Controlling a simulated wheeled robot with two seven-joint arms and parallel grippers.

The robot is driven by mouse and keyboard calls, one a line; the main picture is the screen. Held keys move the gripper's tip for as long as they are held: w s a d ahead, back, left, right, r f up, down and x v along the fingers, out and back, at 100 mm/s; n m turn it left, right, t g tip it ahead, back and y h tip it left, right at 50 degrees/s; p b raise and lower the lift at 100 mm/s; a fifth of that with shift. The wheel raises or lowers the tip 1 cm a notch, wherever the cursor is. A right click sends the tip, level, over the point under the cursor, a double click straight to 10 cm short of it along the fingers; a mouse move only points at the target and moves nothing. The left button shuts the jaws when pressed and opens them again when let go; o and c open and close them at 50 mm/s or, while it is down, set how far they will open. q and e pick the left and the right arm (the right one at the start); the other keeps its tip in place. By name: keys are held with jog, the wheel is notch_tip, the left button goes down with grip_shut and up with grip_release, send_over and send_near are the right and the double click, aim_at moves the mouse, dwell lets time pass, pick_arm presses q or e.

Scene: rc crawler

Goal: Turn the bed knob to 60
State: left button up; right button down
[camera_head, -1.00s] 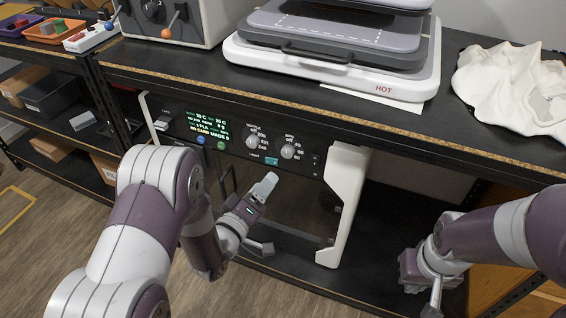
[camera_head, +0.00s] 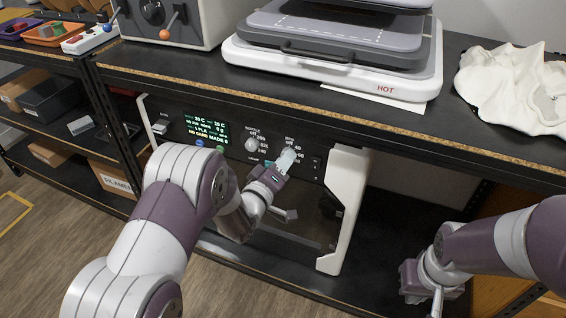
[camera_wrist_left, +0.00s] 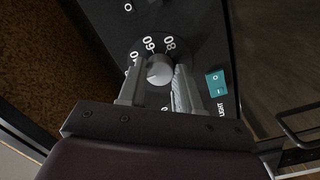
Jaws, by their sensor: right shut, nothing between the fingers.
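The bed knob (camera_wrist_left: 160,70) is a grey round knob on the dark front panel, with 60 and 80 printed around its dial. In the left wrist view it sits between the two fingertips of my left gripper (camera_wrist_left: 158,84), which is open. I cannot tell whether the fingers touch the knob or where its mark points. In the head view my left gripper (camera_head: 287,160) is at the panel and mostly hides the bed knob. My right gripper (camera_head: 416,283) is shut and empty, low at the right, away from the panel.
The nozzle knob (camera_head: 251,144) is just left of the bed knob. A lit display (camera_head: 207,130) is further left. A teal light switch (camera_wrist_left: 216,82) is close to the right finger. The shelf top (camera_head: 180,66) overhangs the panel and holds a heat press (camera_head: 330,50).

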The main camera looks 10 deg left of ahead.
pick_arm(q)
jog(key=shift+m, duration=0.3)
jog(key=shift+m+g+y, duration=0.15)
jog(key=shift+m+y, duration=0.25)
jog(key=shift+m, duration=3.65)
jog(key=shift+m+g+y, duration=0.15)
jog(key=shift+m+y, duration=0.25)
jog(key=shift+m, duration=3.65)
jog(key=o, duration=1)
jog(key=shift+r, duration=0.1)
jog(key=shift+o, duration=0.2)
